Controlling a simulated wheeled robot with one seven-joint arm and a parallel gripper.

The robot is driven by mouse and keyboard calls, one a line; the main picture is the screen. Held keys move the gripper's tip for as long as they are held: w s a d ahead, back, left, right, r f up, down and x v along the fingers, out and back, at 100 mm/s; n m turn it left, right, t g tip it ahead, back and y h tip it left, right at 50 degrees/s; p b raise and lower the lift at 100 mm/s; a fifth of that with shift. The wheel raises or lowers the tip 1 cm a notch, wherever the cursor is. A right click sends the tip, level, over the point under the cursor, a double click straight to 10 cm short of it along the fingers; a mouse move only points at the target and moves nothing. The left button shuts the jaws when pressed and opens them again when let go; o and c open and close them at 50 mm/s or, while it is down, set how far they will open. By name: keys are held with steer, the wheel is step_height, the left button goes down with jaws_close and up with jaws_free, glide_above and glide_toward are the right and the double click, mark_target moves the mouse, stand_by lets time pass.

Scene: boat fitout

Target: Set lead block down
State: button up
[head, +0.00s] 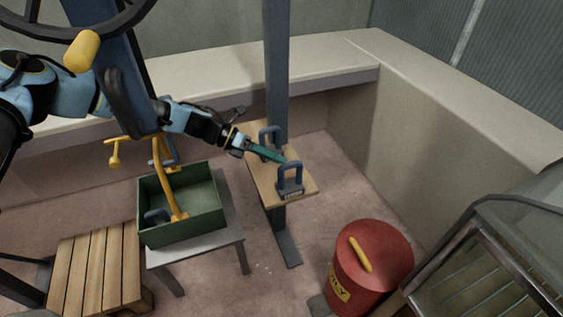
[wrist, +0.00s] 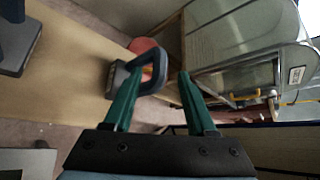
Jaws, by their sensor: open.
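A dark grey lead block (head: 290,190) with a blue-grey loop handle stands upright near the front end of a small wooden-topped table (head: 265,183). My gripper (head: 284,159) is open, its green fingers beside the top of this handle. In the wrist view, the block's handle (wrist: 156,66) shows around the gap between my fingertips (wrist: 160,73), closer to the left finger; I cannot tell whether they touch. A second handled block (head: 270,141) stands farther back on the same table, partly hidden by my gripper. Another block (head: 157,216) lies in a green box.
The green box (head: 185,225), with a yellow tool in it, stands on a grey stand (head: 195,250) to the left. A red drum (head: 370,270) with a yellow handle stands front right. A blue-grey post (head: 276,70) rises behind the table. A slatted wooden bench (head: 95,270) is front left.

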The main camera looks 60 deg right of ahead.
steer(key=b+v, duration=0.1)
steer(key=v, duration=0.8)
steer(key=shift+b, duration=0.35)
steer(key=shift+w+r, duration=0.1)
steer(key=w+a+r+m+t+y, duration=0.1)
steer(key=w+a+r+m+t, duration=0.25)
steer(key=a, duration=0.65)
steer(key=w+a+r+m+t+y, duration=0.15)
steer(key=w+a+m, duration=0.25)
steer(key=w+a, duration=0.45)
steer(key=w+a+r+m+t+y, duration=0.1)
steer(key=w+a+m+t, duration=0.25)
steer(key=a, duration=0.85)
steer(key=s+a+r+m+t+y, duration=0.1)
steer(key=a+r, duration=0.3)
steer(key=a, duration=0.6)
steer(key=s+a+r+m+t+y, duration=0.1)
steer(key=s+a+r+m+t, duration=0.1)
steer(key=a, duration=0.9)
step_height(320, 180, up, 2)
steer(key=shift+s+a+r+m+t, duration=0.15)
steer(key=shift+s+r+m+t, duration=0.1)
steer(key=shift+m+t, duration=0.75)
